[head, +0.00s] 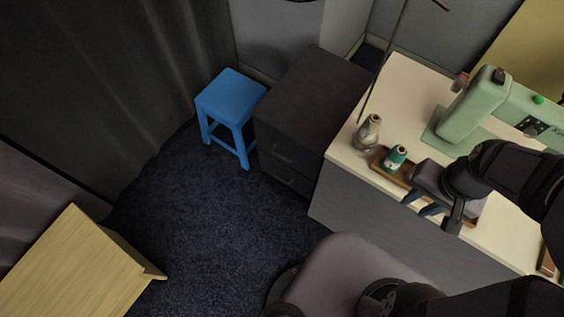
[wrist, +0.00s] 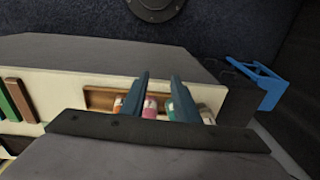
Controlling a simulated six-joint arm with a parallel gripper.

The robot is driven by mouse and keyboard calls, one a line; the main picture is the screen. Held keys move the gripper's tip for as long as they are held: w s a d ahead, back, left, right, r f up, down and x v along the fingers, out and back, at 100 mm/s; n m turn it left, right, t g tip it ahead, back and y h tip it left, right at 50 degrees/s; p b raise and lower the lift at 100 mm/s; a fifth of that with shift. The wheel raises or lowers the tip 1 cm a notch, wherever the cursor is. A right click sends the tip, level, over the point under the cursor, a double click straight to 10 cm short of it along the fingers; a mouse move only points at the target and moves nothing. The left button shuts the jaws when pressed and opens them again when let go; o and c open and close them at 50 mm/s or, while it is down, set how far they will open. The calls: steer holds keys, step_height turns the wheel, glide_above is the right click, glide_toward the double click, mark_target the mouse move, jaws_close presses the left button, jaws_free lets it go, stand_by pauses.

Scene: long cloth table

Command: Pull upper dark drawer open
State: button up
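The dark cabinet (head: 312,92) stands on the carpet between the blue stool and the sewing table. Its upper drawer (head: 283,149) has a bar handle and looks shut, flush with the front. A lower drawer (head: 284,176) is beneath it, also flush. My gripper (head: 418,206) is over the sewing table's front edge, well to the right of the cabinet and apart from it. In the wrist view its two blue fingers (wrist: 160,78) stand apart with nothing gripped between them. A dark side of the cabinet (wrist: 236,92) shows right of the fingers there.
The cream-topped sewing table (head: 395,90) carries a green sewing machine (head: 470,112), a silver bottle (head: 367,132) and a wooden tray (head: 381,166) with a teal spool (head: 396,156). The blue stool (head: 230,97) is left of the cabinet. Carpet before the drawers is clear.

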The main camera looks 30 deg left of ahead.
steer(key=w+a+f+m+t+y+b, duration=0.1)
steer(key=w+a+f+m+b, duration=0.1)
steer(key=a+f+b, duration=1.1)
steer(key=w+a+f+m+t+y+b, duration=0.15)
steer(key=a+f+b, duration=0.6)
steer(key=f, duration=0.95)
steer(key=w+a+f+m+t+b, duration=0.1)
steer(key=w+a+f+m+b, duration=0.1)
steer(key=a+f+b, duration=0.9)
steer(key=shift+a+f+m+t+y+b, duration=1.55)
steer(key=shift+a+f+m+t+b, duration=3.25)
steer(key=shift+b, duration=4.2)
steer(key=w+a+t+b, duration=0.1)
steer(key=w+a, duration=0.2)
steer(key=w, duration=0.3)
steer(key=shift+a+f+n+b, duration=0.2)
steer(key=shift+n+b, duration=0.15)
steer(key=shift+n, duration=0.1)
steer(key=shift+s, duration=0.1)
steer(key=shift+c, duration=0.3)
jaws_close()
